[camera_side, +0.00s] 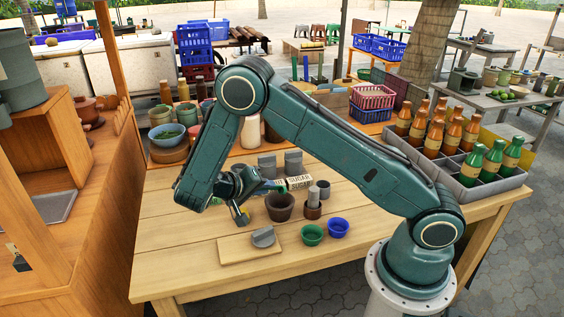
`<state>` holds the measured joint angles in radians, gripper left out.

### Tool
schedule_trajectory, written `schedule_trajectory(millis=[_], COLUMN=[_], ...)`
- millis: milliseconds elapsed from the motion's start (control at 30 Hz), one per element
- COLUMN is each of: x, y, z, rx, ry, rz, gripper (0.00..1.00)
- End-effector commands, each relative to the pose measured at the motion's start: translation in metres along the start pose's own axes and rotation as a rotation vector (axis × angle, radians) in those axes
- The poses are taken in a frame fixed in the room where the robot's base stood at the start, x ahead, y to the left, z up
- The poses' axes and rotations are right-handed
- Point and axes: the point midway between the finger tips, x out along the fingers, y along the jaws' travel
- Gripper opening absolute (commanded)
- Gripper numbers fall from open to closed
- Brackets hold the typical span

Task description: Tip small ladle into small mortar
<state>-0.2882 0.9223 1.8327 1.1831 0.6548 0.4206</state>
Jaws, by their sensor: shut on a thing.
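My gripper (264,187) is low over the middle of the wooden table, shut on what seems to be the small ladle. A small grey and yellow piece (243,217) hangs below the wrist; I cannot tell whether it is the ladle's bowl. The brown clay mortar (280,208) stands upright just below and right of the gripper. A smaller brown pot (313,210) with a grey pestle (323,188) in it stands to its right. I cannot tell which is the small mortar. Their insides are hidden.
A white item labelled SUGAR (298,183) shows right of the gripper. Green (312,235) and blue (338,228) bowls stand in front. A board (236,249) bears a grey piece (263,237). Grey containers (293,162) stand behind. The table's left is clear.

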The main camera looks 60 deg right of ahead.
Motion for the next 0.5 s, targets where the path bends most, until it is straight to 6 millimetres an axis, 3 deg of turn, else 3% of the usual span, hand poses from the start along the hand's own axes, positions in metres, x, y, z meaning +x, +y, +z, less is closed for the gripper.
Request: schedule_trajectory(millis=[500], x=[0.004], y=[0.018], z=[-0.012], rx=[0.003], ry=[-0.129], rz=[-0.215], gripper=[0.00])
